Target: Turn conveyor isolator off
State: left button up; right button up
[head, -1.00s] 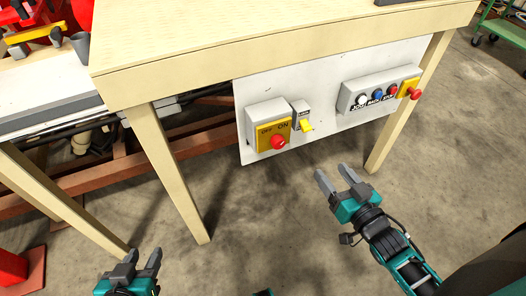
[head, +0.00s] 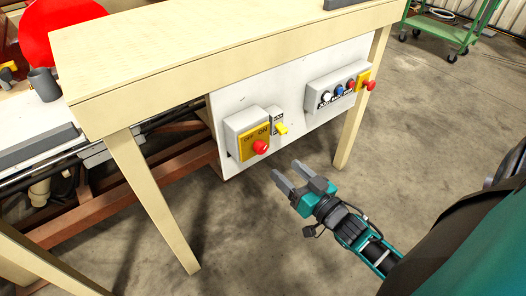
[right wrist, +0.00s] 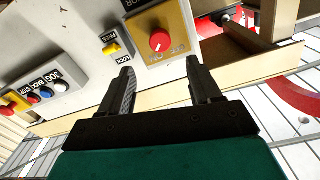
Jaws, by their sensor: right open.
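The conveyor isolator is a grey box with a yellow OFF/ON plate (head: 248,142) and a red rotary knob (head: 261,147), on a white panel under the wooden table. In the right wrist view the red knob (right wrist: 159,41) sits ahead of the jaws, with its yellow plate (right wrist: 172,22) around it. My right gripper (head: 286,173) is open and empty, below and to the right of the isolator, apart from it. In the right wrist view its two fingers (right wrist: 158,88) stand apart with nothing between them. My left gripper is out of the head view.
A yellow lock tab (head: 281,129) is right beside the isolator. A grey button box (head: 335,89) and a red emergency stop (head: 370,85) are farther right on the panel. A wooden table leg (head: 155,200) stands at the left. The floor before the panel is open.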

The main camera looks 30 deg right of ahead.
aim_at(263, 149)
jog(key=w, duration=0.3)
jog(key=w+b, duration=0.1)
jog(key=w, duration=0.2)
jog(key=w+a, duration=0.1)
jog(key=w, duration=0.3)
jog(key=c, duration=1)
